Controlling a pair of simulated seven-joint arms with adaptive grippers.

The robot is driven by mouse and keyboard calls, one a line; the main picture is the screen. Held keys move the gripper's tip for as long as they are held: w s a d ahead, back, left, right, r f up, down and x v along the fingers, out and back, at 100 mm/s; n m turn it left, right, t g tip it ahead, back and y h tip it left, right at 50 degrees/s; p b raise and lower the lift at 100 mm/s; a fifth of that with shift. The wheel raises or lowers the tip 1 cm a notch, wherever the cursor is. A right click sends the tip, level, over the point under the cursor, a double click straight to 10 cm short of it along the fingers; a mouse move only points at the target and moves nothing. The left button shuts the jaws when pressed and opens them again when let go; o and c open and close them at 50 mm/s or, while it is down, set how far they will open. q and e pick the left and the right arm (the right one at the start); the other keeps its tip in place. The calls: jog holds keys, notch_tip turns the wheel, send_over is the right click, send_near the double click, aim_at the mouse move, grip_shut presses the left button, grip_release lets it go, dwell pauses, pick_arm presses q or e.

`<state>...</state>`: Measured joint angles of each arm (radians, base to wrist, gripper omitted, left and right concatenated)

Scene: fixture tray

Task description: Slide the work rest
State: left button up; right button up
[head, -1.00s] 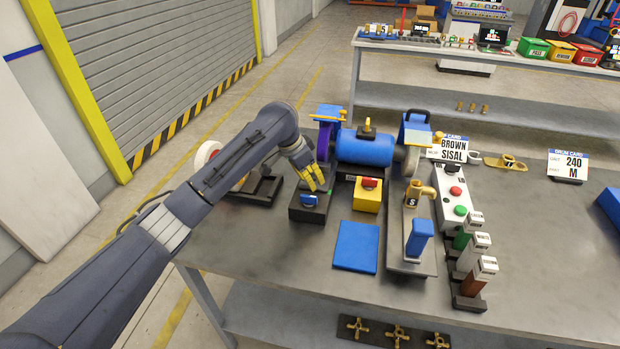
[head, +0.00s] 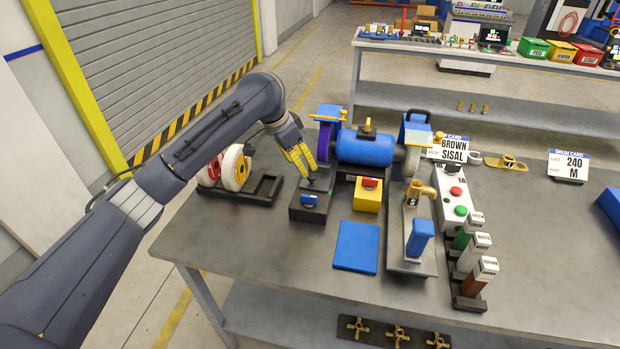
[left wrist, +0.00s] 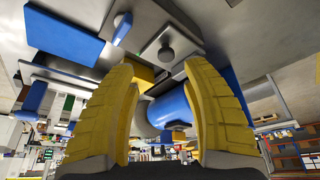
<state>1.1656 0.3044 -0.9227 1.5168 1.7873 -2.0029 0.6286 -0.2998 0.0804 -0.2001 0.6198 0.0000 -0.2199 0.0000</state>
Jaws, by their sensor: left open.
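A dark block (head: 310,212) with a blue knob (head: 309,200) on its front and a thin dark post (head: 331,182) at its back sits before the purple wheel (head: 325,141) of the blue grinder (head: 364,148). It seems to be the work rest. My left gripper (head: 308,171), with yellow fingers, is open and empty just above and left of the post, seemingly apart from it. In the left wrist view, a dark round knob (left wrist: 166,53) on a grey plate shows beyond the spread fingers (left wrist: 165,110). My right gripper is not in view.
A black rack (head: 262,189) with red and white wheels (head: 236,168) stands at left. A yellow box (head: 368,195), blue pad (head: 357,246) and grey fixture (head: 411,262) with a brass clamp lie right of the block. The bench's front left is clear.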

pick_arm(q)
jog(key=shift+v, duration=1.95)
